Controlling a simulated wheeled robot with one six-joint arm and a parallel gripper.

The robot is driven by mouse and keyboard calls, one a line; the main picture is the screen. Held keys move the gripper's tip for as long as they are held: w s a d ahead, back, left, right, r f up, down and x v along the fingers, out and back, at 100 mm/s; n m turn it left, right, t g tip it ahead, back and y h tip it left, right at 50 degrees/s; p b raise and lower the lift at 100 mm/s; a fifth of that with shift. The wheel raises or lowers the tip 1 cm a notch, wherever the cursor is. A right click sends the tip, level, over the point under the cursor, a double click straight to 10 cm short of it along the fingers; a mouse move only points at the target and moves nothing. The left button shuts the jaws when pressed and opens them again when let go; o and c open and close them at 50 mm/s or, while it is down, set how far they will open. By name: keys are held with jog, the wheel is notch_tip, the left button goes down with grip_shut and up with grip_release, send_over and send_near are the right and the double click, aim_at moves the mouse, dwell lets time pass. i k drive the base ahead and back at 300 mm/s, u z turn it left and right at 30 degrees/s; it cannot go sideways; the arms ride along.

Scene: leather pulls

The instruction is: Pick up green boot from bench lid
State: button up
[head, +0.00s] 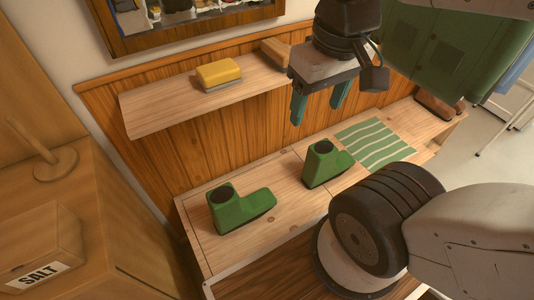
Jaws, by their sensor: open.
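Two green boots stand upright on the wooden bench lid (285,190). The left green boot (240,209) stands near the bench's left end, toe to the right. The right green boot (325,163) stands near the middle, just left of a striped mat. My gripper (320,107) hangs above the bench with its two teal fingers apart and nothing between them. In the picture its fingertips are above the right boot, apart from it. My arm covers part of the bench's front right.
A wall shelf (180,111) with a yellow-topped brush (218,74) and a brown block (276,52) is behind the bench. A green-and-white striped mat (374,144) lies on the bench. A box marked SALT (40,250) sits at the left. A green garment (450,50) hangs at the right.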

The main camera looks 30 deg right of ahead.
aim_at(229, 212)
jog(key=u, duration=0.05)
jog(key=k, duration=1.15)
jog(key=z, duration=0.75)
jog(key=i, duration=0.95)
jog(key=u, duration=0.25)
